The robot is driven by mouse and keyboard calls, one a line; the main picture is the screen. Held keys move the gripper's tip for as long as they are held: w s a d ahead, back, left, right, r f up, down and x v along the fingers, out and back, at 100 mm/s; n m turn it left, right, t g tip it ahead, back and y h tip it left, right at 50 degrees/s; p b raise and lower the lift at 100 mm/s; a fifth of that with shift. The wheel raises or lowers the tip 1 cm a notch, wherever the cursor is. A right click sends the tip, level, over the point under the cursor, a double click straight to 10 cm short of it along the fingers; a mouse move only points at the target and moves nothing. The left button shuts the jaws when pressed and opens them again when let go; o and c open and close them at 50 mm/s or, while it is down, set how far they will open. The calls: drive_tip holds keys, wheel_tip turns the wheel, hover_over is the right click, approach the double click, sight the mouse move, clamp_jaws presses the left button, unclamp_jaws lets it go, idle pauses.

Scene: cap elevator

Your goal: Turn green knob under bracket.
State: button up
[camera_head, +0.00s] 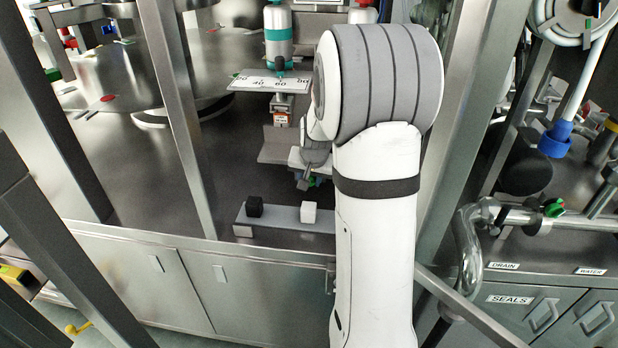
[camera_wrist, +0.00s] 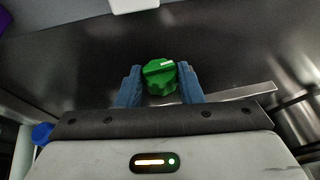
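The green knob (camera_wrist: 160,76) shows in the wrist view between the two blue fingers of my gripper (camera_wrist: 158,88). It has a lobed rim and a raised grip bar with a small white mark. In the head view my arm hides most of this spot; a bit of green and blue (camera_head: 312,181) shows under the grey bracket (camera_head: 285,145). How far the fingertips are from the knob in depth is hard to tell.
A ledge with a black cube knob (camera_head: 254,207) and a white cube knob (camera_head: 308,212) is at the front. A white scale plate (camera_head: 270,83) sits above the bracket. Metal posts (camera_head: 180,110) stand left and right of my arm.

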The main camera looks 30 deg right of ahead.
drive_tip(key=c, duration=0.4)
drive_tip(key=shift+s+d+f+b, duration=0.1)
drive_tip(key=shift+f+b, duration=0.15)
drive_tip(key=shift+b, duration=0.35)
drive_tip(key=shift+t+y+b, duration=0.3)
drive_tip(key=shift+y+b, duration=0.15)
drive_tip(key=shift+y, duration=0.05)
drive_tip(key=shift+r, duration=0.1)
drive_tip(key=o, duration=1)
drive_tip(key=shift+r, duration=0.1)
drive_tip(key=shift+c, duration=0.2)
drive_tip(key=shift+r, duration=0.1)
